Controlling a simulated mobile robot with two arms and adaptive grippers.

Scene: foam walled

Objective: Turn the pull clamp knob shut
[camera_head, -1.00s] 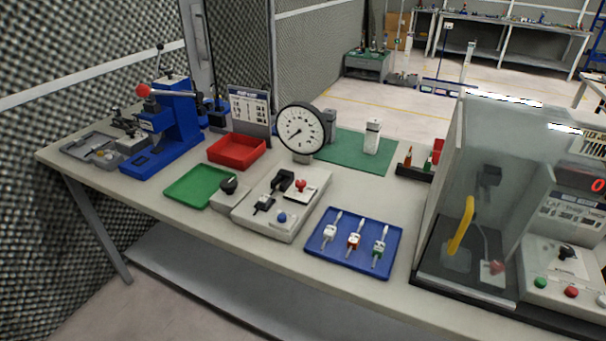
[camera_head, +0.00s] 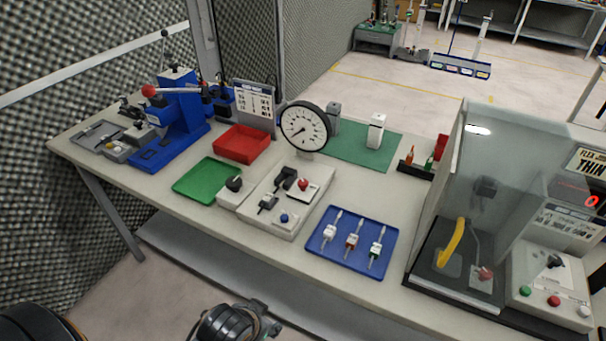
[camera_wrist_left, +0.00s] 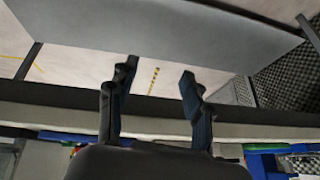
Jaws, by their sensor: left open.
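A grey tester base (camera_head: 270,228) on the bench carries a round dial gauge (camera_head: 304,127) at its back. On it are a black clamp (camera_head: 287,178), a red knob (camera_head: 303,185) and a blue button (camera_head: 284,217). A black round knob (camera_head: 234,184) sits on a small block at its left. I cannot tell which knob is the pull clamp's. My left gripper (camera_wrist_left: 157,78) is open and empty in the left wrist view, its fingers apart. Part of my left arm shows at the head view's bottom edge, below and in front of the bench. My right gripper is not in view.
A green tray (camera_head: 207,178), a red bin (camera_head: 241,144) and a blue press (camera_head: 180,122) stand to the left. A blue tray (camera_head: 335,262) with three small tools lies right of the base. A clear-walled enclosure (camera_head: 480,170) stands at the right. Floor in front is free.

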